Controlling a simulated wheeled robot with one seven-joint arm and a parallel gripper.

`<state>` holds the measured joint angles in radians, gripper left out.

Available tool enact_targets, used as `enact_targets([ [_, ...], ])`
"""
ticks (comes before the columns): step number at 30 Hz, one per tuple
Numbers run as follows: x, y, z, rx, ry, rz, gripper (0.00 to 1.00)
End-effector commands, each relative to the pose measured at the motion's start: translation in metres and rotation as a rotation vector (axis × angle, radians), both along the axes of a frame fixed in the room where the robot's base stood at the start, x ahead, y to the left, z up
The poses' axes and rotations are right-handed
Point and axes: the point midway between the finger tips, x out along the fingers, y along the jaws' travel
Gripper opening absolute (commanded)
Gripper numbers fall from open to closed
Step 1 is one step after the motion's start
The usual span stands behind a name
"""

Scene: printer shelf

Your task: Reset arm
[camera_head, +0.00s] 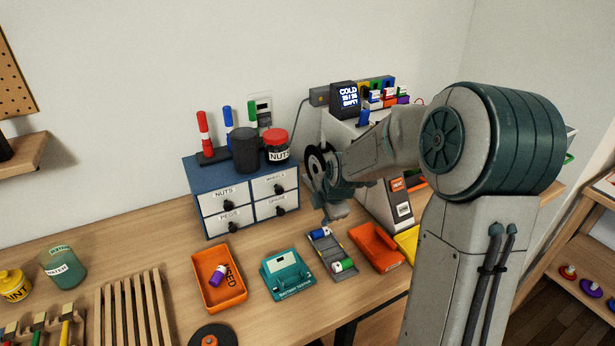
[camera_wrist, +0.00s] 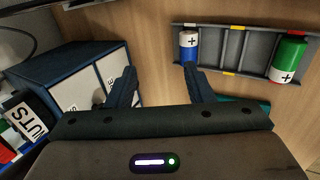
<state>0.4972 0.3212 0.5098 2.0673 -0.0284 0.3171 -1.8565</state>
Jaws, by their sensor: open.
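My gripper (camera_wrist: 162,86) is open and empty in the wrist view, its two dark blue fingers apart with bare wooden desk between them. In the head view my arm reaches in from the right, and the gripper (camera_head: 330,212) hangs above the desk, in front of the right end of the blue drawer cabinet (camera_head: 190,182). A grey battery tray (camera_head: 345,268) lies below and to the right of it, holding a blue-and-white battery (camera_head: 320,233) and a green-and-white battery (camera_head: 343,265). In the wrist view the tray (camera_wrist: 236,50) lies beyond the right finger, apart from it.
An orange bin (camera_head: 225,302) holds a purple-and-white battery (camera_head: 217,275). The cabinet carries markers, a black cup (camera_head: 245,150) and a nuts jar (camera_head: 278,146). A grey machine (camera_head: 385,206) stands behind the arm.

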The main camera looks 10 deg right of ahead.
Motion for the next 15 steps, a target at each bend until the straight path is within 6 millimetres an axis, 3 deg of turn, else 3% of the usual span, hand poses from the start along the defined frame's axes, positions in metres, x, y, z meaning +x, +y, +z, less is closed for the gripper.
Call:
enact_targets([
  [4,0.000,0.000,0.000,0.000,0.000,0.000,0.47],
  [7,-0.013,0.002,0.009,0.013,0.023,-0.075,0.47],
  [15,-0.092,0.003,0.048,0.123,0.128,-0.550,0.47],
])
